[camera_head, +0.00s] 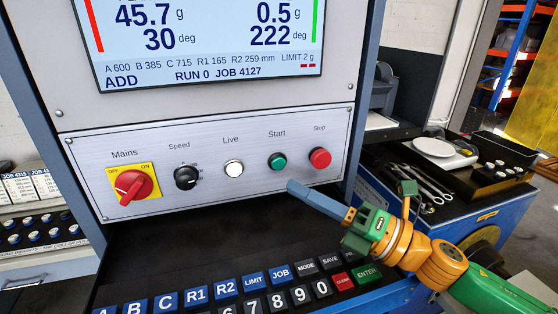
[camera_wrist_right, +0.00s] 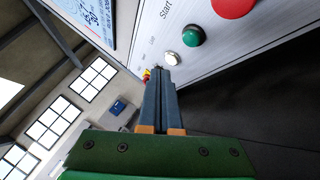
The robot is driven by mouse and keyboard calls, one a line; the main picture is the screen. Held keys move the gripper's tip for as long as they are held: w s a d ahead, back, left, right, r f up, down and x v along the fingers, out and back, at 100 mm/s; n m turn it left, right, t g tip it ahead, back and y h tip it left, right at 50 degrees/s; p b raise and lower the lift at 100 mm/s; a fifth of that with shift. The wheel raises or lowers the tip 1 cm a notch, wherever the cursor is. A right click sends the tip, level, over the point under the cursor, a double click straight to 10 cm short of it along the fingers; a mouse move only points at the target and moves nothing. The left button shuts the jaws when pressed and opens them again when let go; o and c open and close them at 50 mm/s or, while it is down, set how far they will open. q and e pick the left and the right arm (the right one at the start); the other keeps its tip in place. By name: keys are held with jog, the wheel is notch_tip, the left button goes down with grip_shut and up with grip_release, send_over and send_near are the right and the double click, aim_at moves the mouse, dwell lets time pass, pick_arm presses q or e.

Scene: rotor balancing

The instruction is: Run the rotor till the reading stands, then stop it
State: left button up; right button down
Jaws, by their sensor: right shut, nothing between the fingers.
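The control panel (camera_head: 210,165) carries a red Mains knob (camera_head: 131,187), a black Speed knob (camera_head: 186,178), a white Live lamp (camera_head: 233,168), a green Start button (camera_head: 278,161) and a red Stop button (camera_head: 319,158). The screen (camera_head: 200,40) above reads 45.7 g at 30 deg and 0.5 g at 222 deg, with "RUN 0 JOB 4127". My right gripper (camera_head: 293,187) is shut and empty, its tips just below the Start button, apart from it. In the right wrist view the green Start button (camera_wrist_right: 192,37) is to the right of the fingers. My left gripper and the rotor are not in view.
A keypad (camera_head: 240,295) lies on the dark shelf below the panel. A blue cart (camera_head: 450,200) at right holds tools (camera_head: 420,180), a white scale (camera_head: 433,147) and a tray of weights (camera_head: 495,170). A rack of parts (camera_head: 40,230) stands at left.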

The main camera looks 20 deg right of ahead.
aim_at(278, 163)
jog(key=shift+w+a+p, duration=0.1)
jog(key=shift+w+p, duration=1.25)
jog(key=shift+w, duration=1.05)
jog(key=shift+w+r, duration=0.1)
jog(key=shift+w, duration=0.35)
